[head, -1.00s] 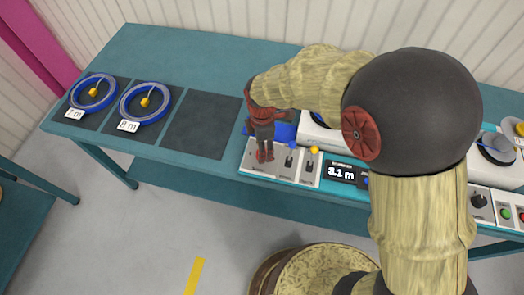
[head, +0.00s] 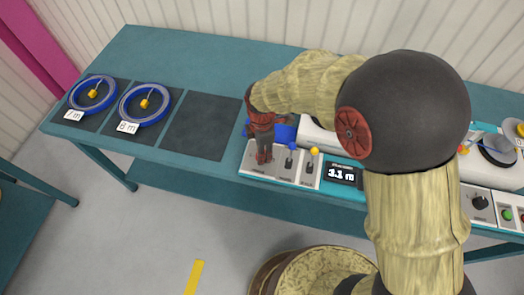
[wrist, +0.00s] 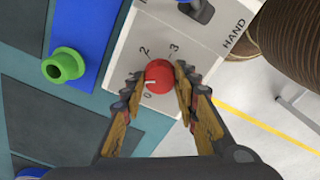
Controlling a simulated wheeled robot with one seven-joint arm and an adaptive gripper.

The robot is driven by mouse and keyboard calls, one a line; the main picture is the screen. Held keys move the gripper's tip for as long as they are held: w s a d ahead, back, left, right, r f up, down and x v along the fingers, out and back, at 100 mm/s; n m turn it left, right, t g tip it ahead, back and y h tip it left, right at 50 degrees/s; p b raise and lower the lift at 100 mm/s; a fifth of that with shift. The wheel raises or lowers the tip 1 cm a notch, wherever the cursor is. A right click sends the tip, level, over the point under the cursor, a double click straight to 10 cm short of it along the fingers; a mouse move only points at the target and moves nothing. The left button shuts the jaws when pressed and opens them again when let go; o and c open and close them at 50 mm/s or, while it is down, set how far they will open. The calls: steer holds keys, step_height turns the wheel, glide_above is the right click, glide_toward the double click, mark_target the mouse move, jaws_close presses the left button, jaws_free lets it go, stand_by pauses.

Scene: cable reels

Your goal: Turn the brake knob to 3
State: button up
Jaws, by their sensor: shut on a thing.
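The brake knob (wrist: 158,74) is a red round knob on a white control panel (wrist: 208,50). In the wrist view a white pointer mark on it points left, between the printed 0 and 2; any 1 there is hidden by a finger. The 3 is printed above the knob, slightly right. My gripper (wrist: 157,88) is shut on the knob, one finger on each side. In the head view my gripper (head: 264,160) reaches down onto the left end of the panel and hides the knob.
Beside the knob stand a blue-tipped lever (head: 291,150) and a yellow-tipped lever (head: 314,153). Blue cable coils (head: 92,94) lie on dark mats at the left. A green ring-shaped part (wrist: 64,66) is near the panel.

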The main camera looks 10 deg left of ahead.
steer(key=c, duration=0.4)
steer(key=shift+o, duration=0.2)
steer(key=shift+m, duration=0.3)
steer(key=m+p, duration=0.3)
steer(key=m, duration=0.1)
steer(key=shift+r+p, duration=0.15)
steer(key=shift+p, duration=0.15)
steer(key=m+p, duration=0.2)
steer(key=m, duration=0.3)
steer(key=m+p, duration=0.1)
steer(key=m, duration=0.2)
steer(key=shift+m+p, duration=0.3)
steer(key=shift+p, duration=0.05)
steer(key=m+p, duration=0.1)
steer(key=m, duration=0.4)
steer(key=shift+p, duration=0.4)
steer(key=m+p, duration=0.1)
steer(key=m, duration=0.4)
steer(key=shift+m, duration=0.4)
